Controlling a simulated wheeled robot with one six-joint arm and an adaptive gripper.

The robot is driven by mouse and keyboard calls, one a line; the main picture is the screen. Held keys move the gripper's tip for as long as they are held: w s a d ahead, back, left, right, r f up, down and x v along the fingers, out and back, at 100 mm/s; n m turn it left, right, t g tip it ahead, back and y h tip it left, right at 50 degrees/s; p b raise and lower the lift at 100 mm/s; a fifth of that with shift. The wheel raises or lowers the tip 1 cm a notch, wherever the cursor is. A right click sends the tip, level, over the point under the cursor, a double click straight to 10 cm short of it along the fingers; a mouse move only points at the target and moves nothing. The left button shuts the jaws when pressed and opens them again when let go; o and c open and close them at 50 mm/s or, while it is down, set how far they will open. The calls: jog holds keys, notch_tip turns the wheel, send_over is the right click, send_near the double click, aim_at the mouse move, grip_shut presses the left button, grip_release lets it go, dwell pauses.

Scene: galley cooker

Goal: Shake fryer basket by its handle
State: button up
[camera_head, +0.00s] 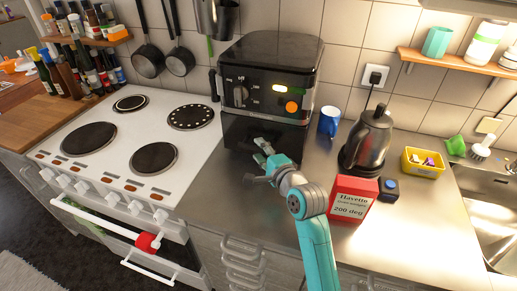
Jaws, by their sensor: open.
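The black air fryer (270,56) stands at the back of the steel counter, with a dial, a lit display and an orange button on its front. Its dark basket front (240,128) is in the lower part of the fryer. The basket's handle cannot be made out against the dark front and behind my gripper. My gripper (256,161) is open in front of the basket, with its fingers pointing left and toward the fryer. I cannot tell whether a finger touches the basket or handle.
A red and white box (352,198), a dark kettle (368,140) and a blue mug (328,121) stand to the right. The white cooker (120,147) is to the left. Counter left of my gripper is clear.

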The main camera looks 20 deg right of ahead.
jog(key=shift+x, duration=0.75)
grip_shut()
